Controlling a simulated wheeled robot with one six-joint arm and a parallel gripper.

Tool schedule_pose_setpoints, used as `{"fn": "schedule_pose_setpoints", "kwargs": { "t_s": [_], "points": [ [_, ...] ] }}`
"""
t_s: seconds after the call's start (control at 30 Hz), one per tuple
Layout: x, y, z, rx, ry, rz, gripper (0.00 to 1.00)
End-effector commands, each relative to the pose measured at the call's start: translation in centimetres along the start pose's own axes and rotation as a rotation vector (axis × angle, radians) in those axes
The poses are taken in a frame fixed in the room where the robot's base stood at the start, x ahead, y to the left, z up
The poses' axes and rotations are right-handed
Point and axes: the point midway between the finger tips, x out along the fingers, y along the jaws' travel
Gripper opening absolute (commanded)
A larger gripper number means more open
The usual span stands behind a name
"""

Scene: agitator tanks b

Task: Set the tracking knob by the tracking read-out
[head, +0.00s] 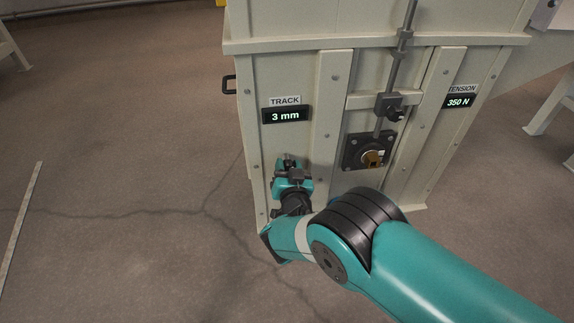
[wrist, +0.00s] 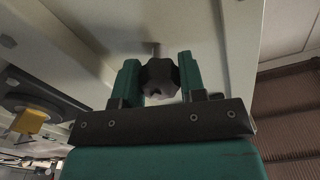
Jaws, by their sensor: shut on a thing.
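The tracking read-out (head: 286,115) is a black display under a TRACK label on the left of the cabinet's front face, and it shows 3 mm. The tracking knob (wrist: 160,77) is a dark lobed knob on a thin shaft coming from the panel in the wrist view. My gripper (wrist: 161,80) has one teal finger on each side of the knob and is shut on it. In the head view my gripper (head: 291,168) is against the panel below the read-out, and it mostly hides the knob there.
A TENSION read-out (head: 458,101) showing 350 N is at the right of the cabinet. A black plate with a brass-coloured piece (head: 373,158) sits right of my gripper, with a vertical rod (head: 404,45) above it. A black handle (head: 229,85) sticks out at the left edge.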

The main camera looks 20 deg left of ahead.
Motion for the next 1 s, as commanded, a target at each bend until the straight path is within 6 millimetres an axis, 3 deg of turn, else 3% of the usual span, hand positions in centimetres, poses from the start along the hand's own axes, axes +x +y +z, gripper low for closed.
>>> {"fn": "schedule_pose_setpoints", "kwargs": {
  "t_s": [0.73, 0.77, 0.87, 1.0],
  "points": [
    [-0.22, -0.38, 0.36, 0.095, -0.007, -0.008, 0.14],
    [-0.22, -0.38, 0.36, 0.094, -0.007, -0.008, 0.40],
    [-0.18, -0.28, 0.29, 0.094, -0.006, -0.006, 0.63],
    [-0.11, -0.09, 0.16, 0.093, -0.003, -0.003, 0.63]
  ]
}}
